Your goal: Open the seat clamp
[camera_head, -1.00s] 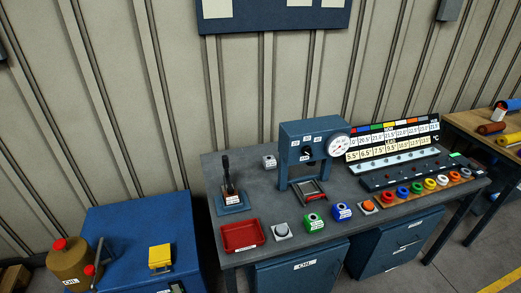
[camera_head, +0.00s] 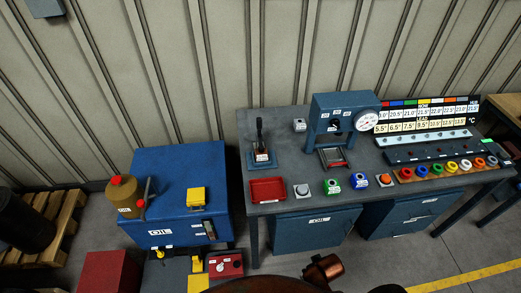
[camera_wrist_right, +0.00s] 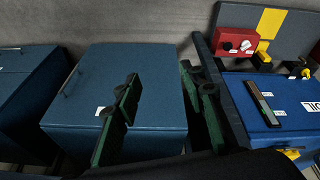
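I cannot pick out the seat clamp for certain, as the labels are too small to read. A black upright lever (camera_head: 260,136) stands on a blue base with a white label at the bench's left end. A blue press frame (camera_head: 340,105) with a round gauge stands to its right, with a small red-and-grey seat-like piece (camera_head: 333,158) low in its opening. My right gripper (camera_wrist_right: 160,80) shows in the right wrist view with its green-padded fingers apart and nothing between them. It is away from the lever and press. My left gripper is in neither current view.
The grey bench (camera_head: 285,160) carries a red tray (camera_head: 268,190), buttons, coloured rolls and a display board (camera_head: 425,115). A blue chest (camera_head: 180,190) with a brown can (camera_head: 125,193) stands left. A red control box (camera_head: 226,264) is in front. Floor shows at the lower right.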

